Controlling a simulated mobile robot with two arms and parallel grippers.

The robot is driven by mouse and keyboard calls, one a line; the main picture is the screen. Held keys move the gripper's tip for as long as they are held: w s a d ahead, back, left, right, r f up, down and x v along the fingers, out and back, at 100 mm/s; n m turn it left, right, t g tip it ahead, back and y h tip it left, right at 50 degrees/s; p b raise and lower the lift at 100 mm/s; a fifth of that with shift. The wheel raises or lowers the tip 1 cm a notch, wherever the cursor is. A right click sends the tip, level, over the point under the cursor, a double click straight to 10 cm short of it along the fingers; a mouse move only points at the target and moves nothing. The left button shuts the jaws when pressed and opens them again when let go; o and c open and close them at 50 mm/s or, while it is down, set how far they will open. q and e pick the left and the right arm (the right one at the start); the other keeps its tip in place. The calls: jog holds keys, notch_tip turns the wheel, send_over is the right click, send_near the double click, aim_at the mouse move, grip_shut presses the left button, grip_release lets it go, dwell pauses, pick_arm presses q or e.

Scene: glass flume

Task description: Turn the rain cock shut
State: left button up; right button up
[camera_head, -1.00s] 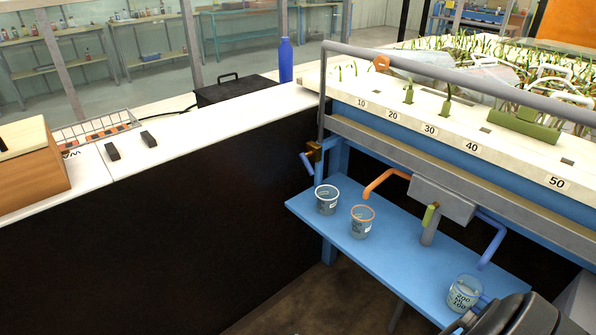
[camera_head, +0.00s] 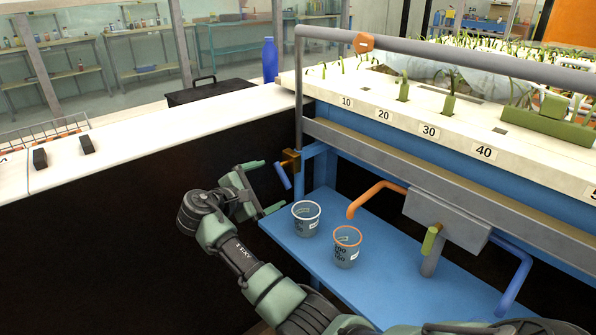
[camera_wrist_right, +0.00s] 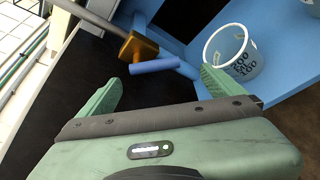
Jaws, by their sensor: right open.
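The cock, a brass body (camera_head: 291,158) with a blue lever (camera_head: 283,175), sits on the grey pipe at the flume's near-left corner. In the right wrist view its brass body (camera_wrist_right: 140,47) and blue lever (camera_wrist_right: 155,67) show just beyond my fingertips. My right gripper (camera_head: 263,187) is open and empty, just left of the lever. In the wrist view its green fingers (camera_wrist_right: 158,84) stand apart, with the lever ahead of the gap and not visibly touched. My left gripper is out of view.
A white-rimmed cup (camera_head: 306,218) and an orange-rimmed cup (camera_head: 347,246) stand on the blue shelf (camera_head: 405,272), close right of the gripper.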

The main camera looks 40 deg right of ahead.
aim_at(282, 176)
jog(key=x, duration=0.4)
jog(key=r+b+x, duration=0.1)
jog(key=x, duration=0.1)
jog(key=shift+w+d, duration=0.15)
jog(key=shift+d, duration=0.15)
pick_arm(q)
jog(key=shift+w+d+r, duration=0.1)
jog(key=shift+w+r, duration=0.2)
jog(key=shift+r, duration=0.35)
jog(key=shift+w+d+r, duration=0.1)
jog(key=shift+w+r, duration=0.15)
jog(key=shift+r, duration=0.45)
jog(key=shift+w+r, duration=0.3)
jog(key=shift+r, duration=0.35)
pick_arm(e)
jog(key=shift+w+d+f, duration=0.1)
jog(key=shift+w+d, duration=0.1)
jog(key=shift+d, duration=0.25)
jog(key=shift+c, duration=0.3)
jog(key=c, duration=2)
